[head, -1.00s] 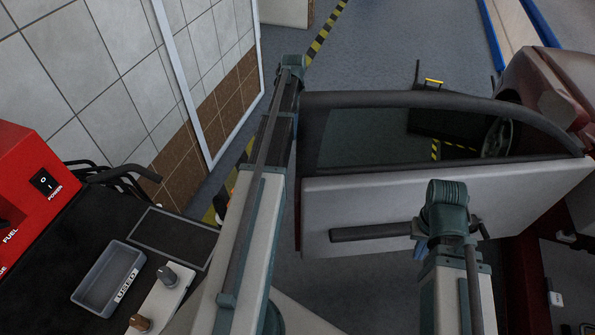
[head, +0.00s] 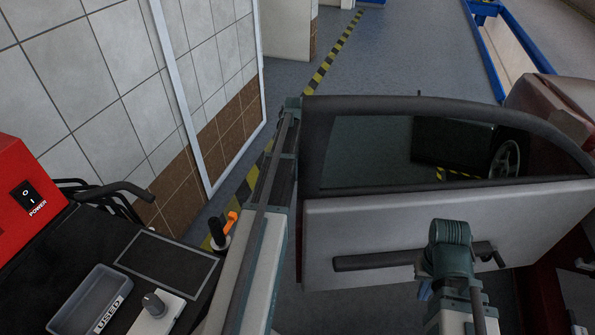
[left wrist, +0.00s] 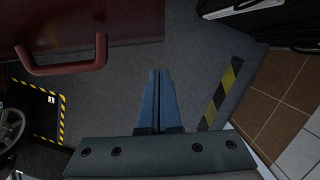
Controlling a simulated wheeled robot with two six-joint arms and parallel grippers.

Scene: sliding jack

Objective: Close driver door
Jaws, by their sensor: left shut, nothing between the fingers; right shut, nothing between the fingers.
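The driver door (head: 400,230) stands open, swung out from the red car at the right. Its pale inner panel, dark armrest and window frame face me in the head view. In the left wrist view the door's dark red outer side (left wrist: 130,18) shows with a red pull handle (left wrist: 65,62). My left gripper (left wrist: 157,75) is shut and empty, over the floor near that outer side, apart from the handle; in the head view it is hidden.
A black cart with a red power box (head: 30,195) and a grey tray (head: 90,300) stands at the left. A tiled wall (head: 100,80) runs behind it. A yellow-black floor stripe (head: 330,60) and open grey floor lie beyond the door.

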